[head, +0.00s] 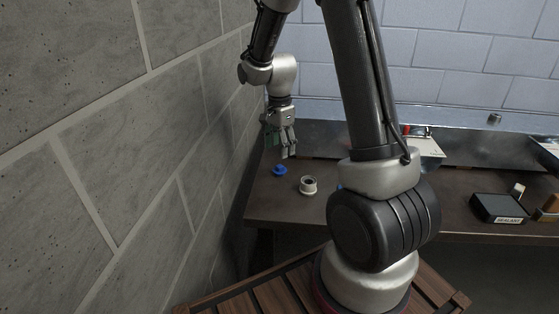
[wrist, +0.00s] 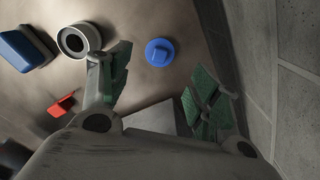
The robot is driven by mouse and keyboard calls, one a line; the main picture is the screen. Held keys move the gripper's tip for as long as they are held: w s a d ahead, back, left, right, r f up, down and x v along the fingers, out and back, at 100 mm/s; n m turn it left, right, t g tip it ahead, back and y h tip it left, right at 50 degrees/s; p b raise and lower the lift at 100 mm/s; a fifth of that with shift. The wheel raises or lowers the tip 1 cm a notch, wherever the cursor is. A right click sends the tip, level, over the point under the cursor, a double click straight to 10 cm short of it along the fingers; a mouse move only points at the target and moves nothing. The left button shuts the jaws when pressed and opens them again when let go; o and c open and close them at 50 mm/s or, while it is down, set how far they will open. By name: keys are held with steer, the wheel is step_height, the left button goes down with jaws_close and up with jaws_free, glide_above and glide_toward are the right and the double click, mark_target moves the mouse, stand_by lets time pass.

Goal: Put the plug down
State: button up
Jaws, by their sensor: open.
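The plug, a small blue round piece with a raised tab (head: 280,170), lies on the brown bench near its left end. In the wrist view the plug (wrist: 160,53) rests on the bench surface, ahead of and between the spread fingers, apart from both. My gripper (head: 288,154) hangs fingers-down just above and behind the plug. In the wrist view my gripper (wrist: 158,82) is open, with green finger pads and nothing between them.
A white ring-shaped fitting (head: 308,185) stands right of the plug. A blue block (wrist: 22,48) and a red piece (wrist: 62,104) lie farther left in the wrist view. The grey block wall (head: 190,130) runs close along the left. A black sealant box (head: 499,208) sits at the right.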

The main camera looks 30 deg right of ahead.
steer(key=s+r+n+t, duration=0.2)
steer(key=s+r+n, duration=0.5)
steer(key=r, duration=0.8)
steer(key=s+r+n+t, duration=0.1)
steer(key=s+n, duration=0.3)
steer(key=s, duration=0.5)
steer(key=s+r+n+t, duration=0.1)
steer(key=s+r+n, duration=0.3)
steer(key=s, duration=0.5)
steer(key=shift+s+d+r+n, duration=0.2)
steer(key=shift+s+n, duration=0.1)
steer(key=shift+n, duration=0.1)
steer(key=shift+a, duration=0.1)
